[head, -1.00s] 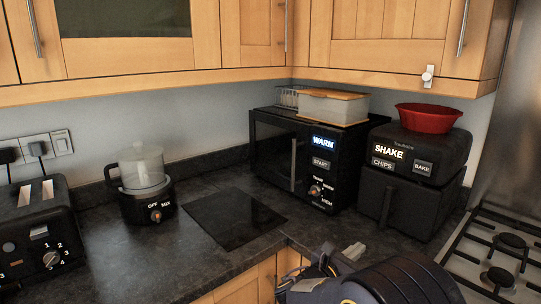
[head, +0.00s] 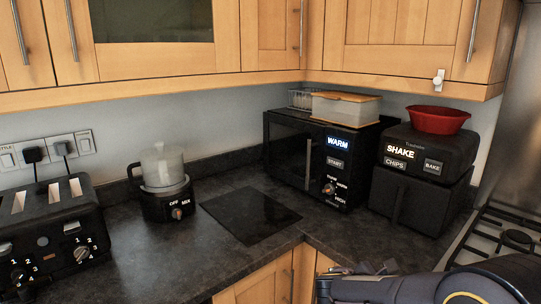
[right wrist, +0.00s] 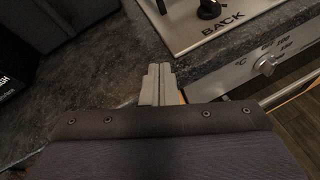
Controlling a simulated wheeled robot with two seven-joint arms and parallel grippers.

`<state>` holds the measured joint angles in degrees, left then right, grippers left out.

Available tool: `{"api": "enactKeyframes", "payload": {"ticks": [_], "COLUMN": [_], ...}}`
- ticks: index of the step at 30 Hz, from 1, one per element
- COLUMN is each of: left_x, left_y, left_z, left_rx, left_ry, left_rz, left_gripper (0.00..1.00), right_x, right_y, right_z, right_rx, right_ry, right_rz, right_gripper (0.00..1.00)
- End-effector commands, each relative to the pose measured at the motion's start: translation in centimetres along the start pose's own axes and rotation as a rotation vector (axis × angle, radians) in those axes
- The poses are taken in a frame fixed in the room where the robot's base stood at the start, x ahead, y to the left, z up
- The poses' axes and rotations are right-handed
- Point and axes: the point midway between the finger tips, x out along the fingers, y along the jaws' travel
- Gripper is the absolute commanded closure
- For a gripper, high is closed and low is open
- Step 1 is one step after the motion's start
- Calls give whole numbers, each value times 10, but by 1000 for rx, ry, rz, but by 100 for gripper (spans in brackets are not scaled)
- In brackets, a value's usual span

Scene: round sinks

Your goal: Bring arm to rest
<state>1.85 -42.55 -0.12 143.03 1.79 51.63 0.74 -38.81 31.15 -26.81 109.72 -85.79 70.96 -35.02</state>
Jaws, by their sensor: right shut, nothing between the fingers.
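My right arm comes in at the bottom right of the head view, low in front of the counter edge. My right gripper (head: 376,267) shows at its far end, small and partly hidden by the arm. In the right wrist view the right gripper (right wrist: 157,85) has its two pale fingers together with nothing between them. It is over the counter edge, beside the hob. My left gripper is not in view.
The dark worktop (head: 120,245) carries a toaster (head: 52,235), a mixer (head: 164,185), a black microwave (head: 320,160) and an air fryer (head: 420,180) with a red bowl (head: 438,120). The hob (right wrist: 200,15) and its front knob (right wrist: 266,64) are close to the right gripper.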

Motion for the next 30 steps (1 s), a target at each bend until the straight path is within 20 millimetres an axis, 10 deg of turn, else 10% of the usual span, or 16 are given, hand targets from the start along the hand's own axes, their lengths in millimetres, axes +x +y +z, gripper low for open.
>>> {"api": "enactKeyframes", "payload": {"ticks": [8,15,22,30], "left_x": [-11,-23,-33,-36], "left_y": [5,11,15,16], "left_z": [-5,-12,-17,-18], "left_rx": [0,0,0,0], "left_ry": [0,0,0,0], "left_rz": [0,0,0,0], "left_gripper": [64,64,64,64], "right_x": [-2,-75,-155,-189], "right_y": [-100,-183,-204,-203], "right_z": [4,1,9,13], "right_rx": [437,1096,1656,1916], "right_ry": [352,741,990,1096], "right_rz": [-330,-749,-1059,-1195], "right_gripper": [100,100,100,100]}}
